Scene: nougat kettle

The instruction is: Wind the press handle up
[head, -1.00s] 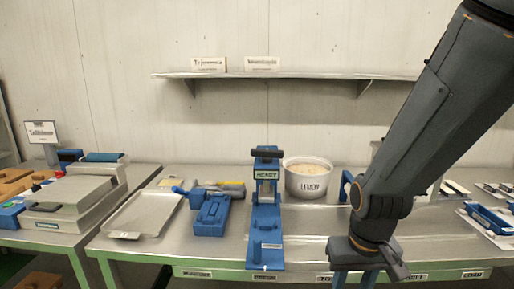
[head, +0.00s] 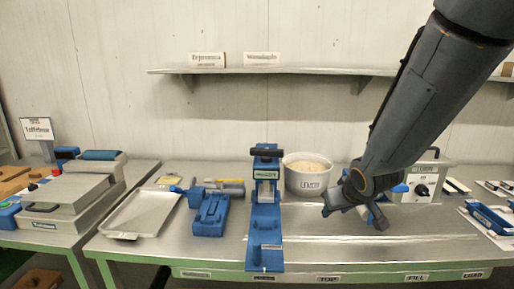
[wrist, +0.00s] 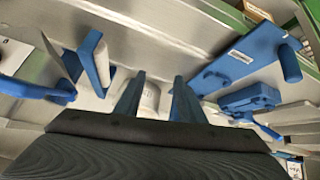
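The press (head: 265,225) is a blue upright frame on a long blue base, near the middle of the table in the head view. Its black handle bar (head: 267,152) lies crosswise at the top, above a white label. My gripper (head: 356,206) is over the table to the right of the press, apart from it. In the wrist view my gripper (wrist: 156,98) shows two blue fingers spread apart with nothing held between them. A blue labelled plate with a rounded upright piece (wrist: 245,55) is at the right there; I cannot tell whether it is the press.
A grey control box (head: 428,180) stands behind my arm at the right. The table front between press and gripper is clear.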

